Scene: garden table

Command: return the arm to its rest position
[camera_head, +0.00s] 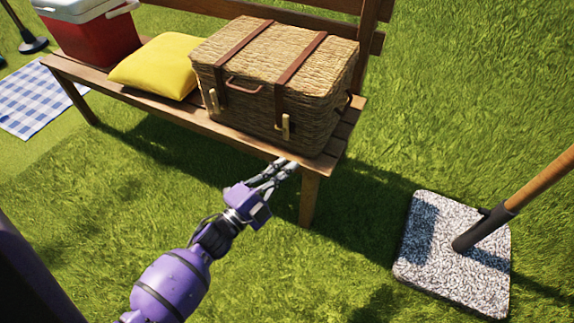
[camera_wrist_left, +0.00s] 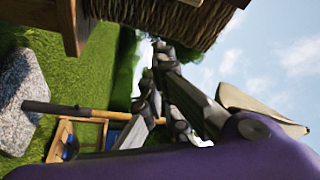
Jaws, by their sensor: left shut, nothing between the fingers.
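My left arm comes in from the lower left in the head view. Its left gripper (camera_head: 286,166) is shut and empty, just in front of the front edge of the wooden bench (camera_head: 310,190) and below the wicker basket (camera_head: 290,104). I cannot tell whether the fingertips touch the bench edge. In the left wrist view the shut fingers of the left gripper (camera_wrist_left: 155,62) show in the middle, with the basket (camera_wrist_left: 165,15) and the bench (camera_wrist_left: 70,28) at the top. My right gripper is not in view.
A yellow cushion (camera_head: 158,68) and a red cooler (camera_head: 92,38) sit on the bench. A parasol pole (camera_head: 520,195) stands in a speckled stone base (camera_head: 425,240) at the right. A checked blanket (camera_head: 32,102) lies at the left. The grass between is clear.

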